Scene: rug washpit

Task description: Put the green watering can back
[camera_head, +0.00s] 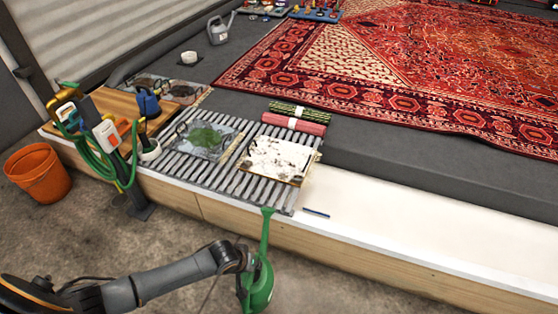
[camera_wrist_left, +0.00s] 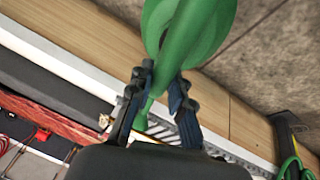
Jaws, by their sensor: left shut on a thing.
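The green watering can (camera_head: 260,286) hangs in front of the ledge's front face, over the concrete floor, with its long spout pointing up toward the ledge edge. My left gripper (camera_head: 246,262) is at the can's left side. In the left wrist view the two dark fingers of my left gripper (camera_wrist_left: 160,82) are shut on a narrow green part of the watering can (camera_wrist_left: 190,32), whose wider part shows beyond them. My right gripper is not in view.
A slatted grate (camera_head: 222,180) on the ledge bears a tray with green matter (camera_head: 206,138) and a dirty white board (camera_head: 277,158). Left are a hose and tool stand (camera_head: 108,135) and an orange bucket (camera_head: 38,174). A grey watering can (camera_head: 217,30) stands farther back. The white ledge at right (camera_head: 430,235) is mostly clear.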

